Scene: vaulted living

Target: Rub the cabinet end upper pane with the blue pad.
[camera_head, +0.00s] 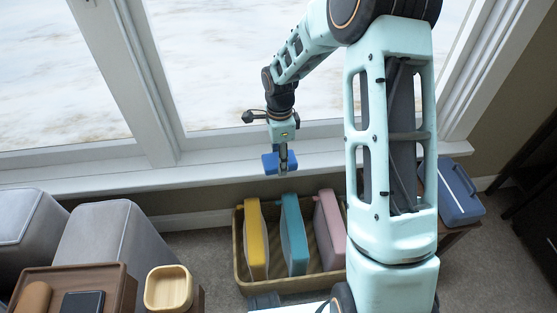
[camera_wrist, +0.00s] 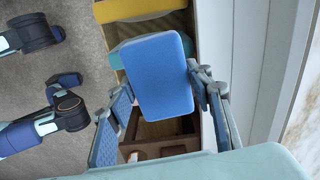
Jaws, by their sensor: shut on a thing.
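The blue pad (camera_head: 270,163) is a small rounded block held in my gripper (camera_head: 284,158), in front of the window sill. In the wrist view the pad (camera_wrist: 156,75) fills the space between the two fingers, with its broad face towards the camera. My gripper is shut on it and points down, above the back edge of a crate. I cannot make out a pane that is clearly the cabinet end upper pane. A dark piece of furniture (camera_head: 541,205) is cut off at the right edge.
A woven crate (camera_head: 290,286) on the floor holds yellow (camera_head: 256,240), teal (camera_head: 294,235) and pink (camera_head: 329,230) cases. A blue case (camera_head: 459,194) stands at right. Grey seats (camera_head: 108,240) and a wooden tray table (camera_head: 118,283) are at left. Large windows (camera_head: 245,55) lie behind.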

